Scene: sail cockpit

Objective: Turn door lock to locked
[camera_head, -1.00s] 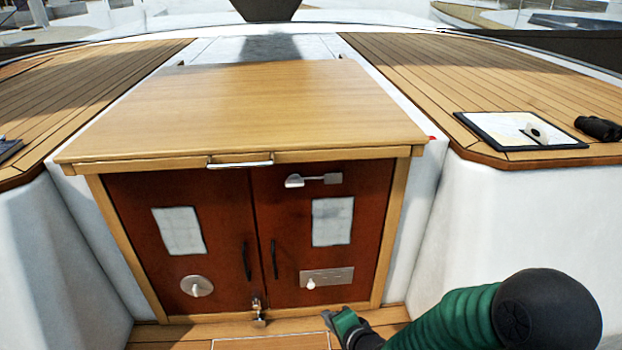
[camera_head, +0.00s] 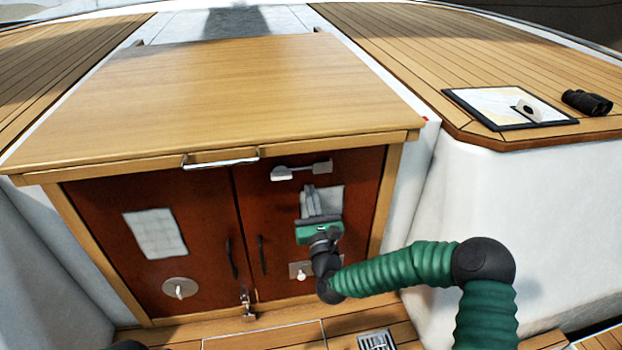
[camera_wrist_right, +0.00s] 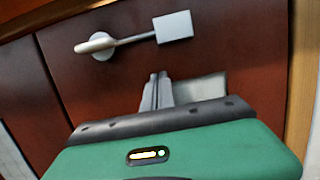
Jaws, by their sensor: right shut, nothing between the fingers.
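The cabinet's right dark red door (camera_head: 350,200) carries a silver lever lock (camera_head: 300,171) near its top. In the right wrist view the lock has a round base with a lever knob (camera_wrist_right: 95,43) at left, and a thin bar reaching right to a square plate (camera_wrist_right: 173,27). The bar lies nearly level, slightly tilted. My right gripper (camera_head: 310,188) is shut and empty, in front of the right door just below the lock; its fingertips (camera_wrist_right: 156,76) point up toward the bar, apart from it in the picture. My left gripper is not in view.
A wooden top (camera_head: 220,95) with a metal handle (camera_head: 221,160) overhangs the doors. A round plate (camera_head: 180,288) and a hasp (camera_head: 247,305) sit lower. A white side wall (camera_head: 520,200) stands right. Binoculars (camera_head: 587,102) and a chart board (camera_head: 505,107) lie above it.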

